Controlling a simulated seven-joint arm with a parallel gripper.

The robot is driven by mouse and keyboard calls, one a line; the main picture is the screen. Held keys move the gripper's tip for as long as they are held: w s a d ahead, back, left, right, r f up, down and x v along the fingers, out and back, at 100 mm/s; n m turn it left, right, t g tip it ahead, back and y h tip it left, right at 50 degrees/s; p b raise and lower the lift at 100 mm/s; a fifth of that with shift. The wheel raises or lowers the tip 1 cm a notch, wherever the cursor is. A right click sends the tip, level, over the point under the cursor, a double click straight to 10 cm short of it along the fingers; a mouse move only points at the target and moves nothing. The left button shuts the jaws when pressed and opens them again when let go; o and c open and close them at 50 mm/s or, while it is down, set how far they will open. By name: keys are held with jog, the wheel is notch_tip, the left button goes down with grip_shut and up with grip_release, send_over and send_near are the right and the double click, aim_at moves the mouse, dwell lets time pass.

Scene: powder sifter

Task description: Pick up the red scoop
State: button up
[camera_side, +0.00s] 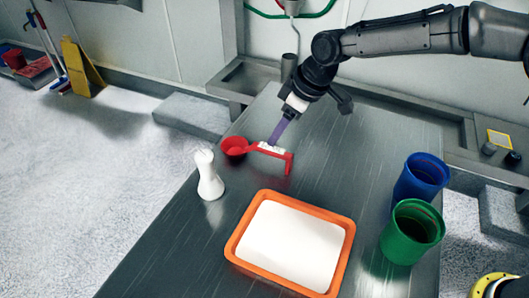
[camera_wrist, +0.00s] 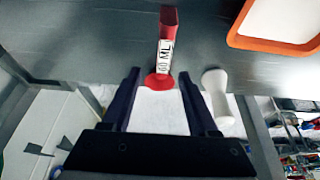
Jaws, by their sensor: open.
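The red scoop (camera_side: 235,147) lies on the metal table, its round bowl to the left and its handle running right to a bent end. A white label covers part of the handle, and in the wrist view the scoop (camera_wrist: 168,22) reads "60 ML". My gripper (camera_side: 274,140) is at the scoop's handle in the side view, its purple fingers pointing down. In the wrist view my gripper (camera_wrist: 160,75) has its two fingers apart, one on each side of the scoop's bowl end. I cannot tell whether the fingers touch the scoop.
A white pestle-shaped object (camera_side: 208,177) stands left of the scoop. An orange tray (camera_side: 236,238) of white powder sits in front. A blue cup (camera_side: 420,178) and a green cup (camera_side: 411,233) stand at the right. The metal table (camera_side: 165,245) is bare at the front left.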

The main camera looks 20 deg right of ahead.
aim_at(266, 146)
jog(key=shift+a+x, duration=0.2)
jog(key=shift+x, duration=1.7)
jog(key=shift+a+x, duration=0.15)
jog(key=shift+x, duration=1.75)
jog(key=shift+s+r, duration=0.1)
jog(key=shift+r, duration=0.05)
grip_shut()
